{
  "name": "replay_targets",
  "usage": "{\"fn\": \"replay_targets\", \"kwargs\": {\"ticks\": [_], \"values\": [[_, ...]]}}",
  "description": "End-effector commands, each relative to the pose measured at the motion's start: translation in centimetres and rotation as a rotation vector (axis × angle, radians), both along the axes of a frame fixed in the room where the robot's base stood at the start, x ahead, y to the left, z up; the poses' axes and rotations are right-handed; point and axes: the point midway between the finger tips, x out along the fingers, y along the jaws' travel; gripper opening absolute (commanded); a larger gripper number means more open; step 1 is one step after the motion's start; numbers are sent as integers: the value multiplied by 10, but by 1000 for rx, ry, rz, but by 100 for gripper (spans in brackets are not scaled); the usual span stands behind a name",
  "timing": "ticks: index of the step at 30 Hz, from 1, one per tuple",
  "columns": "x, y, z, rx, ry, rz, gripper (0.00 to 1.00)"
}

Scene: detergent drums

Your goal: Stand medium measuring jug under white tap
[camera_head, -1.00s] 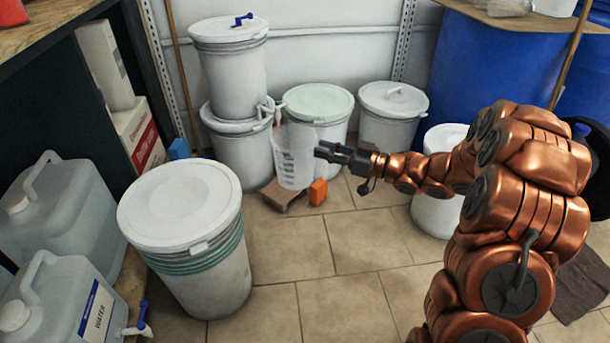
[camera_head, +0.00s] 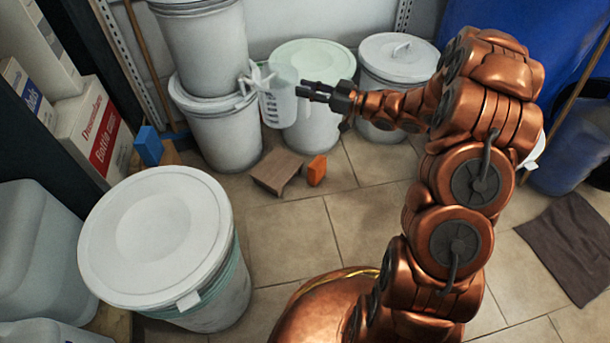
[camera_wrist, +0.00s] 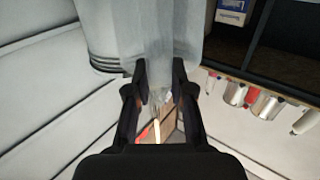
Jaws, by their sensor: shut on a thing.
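The measuring jug (camera_head: 279,106) is clear with dark graduation marks. My gripper (camera_head: 313,92) is shut on its right side and holds it roughly upright, off the floor. In the wrist view the jug's pale wall (camera_wrist: 160,32) fills the space between the fingers of my gripper (camera_wrist: 159,76). The white tap (camera_head: 256,77) sticks out from the stacked white drums, at the jug's upper left. The two overlap in the picture; I cannot tell whether the spout is above the jug's mouth. A small brown wooden stand (camera_head: 276,171) is on the floor below the jug.
An orange block (camera_head: 317,170) is right beside the stand. Lidded drums (camera_head: 398,58) stand behind, and a large white-lidded drum (camera_head: 155,235) is at front left. A blue block (camera_head: 148,146) is at left. Tiled floor (camera_head: 290,235) is clear in front of the stand.

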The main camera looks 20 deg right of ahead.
Motion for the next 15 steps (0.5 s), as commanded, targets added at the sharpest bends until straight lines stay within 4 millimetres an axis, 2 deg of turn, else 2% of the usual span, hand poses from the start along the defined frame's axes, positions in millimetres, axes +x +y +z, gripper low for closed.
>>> {"fn": "replay_targets", "kwargs": {"ticks": [1,7,15], "values": [[4,-1,-15,2,5,-8,0],[17,-7,-68,1,5,-44,0],[23,-9,-140,4,6,-97,0]]}}
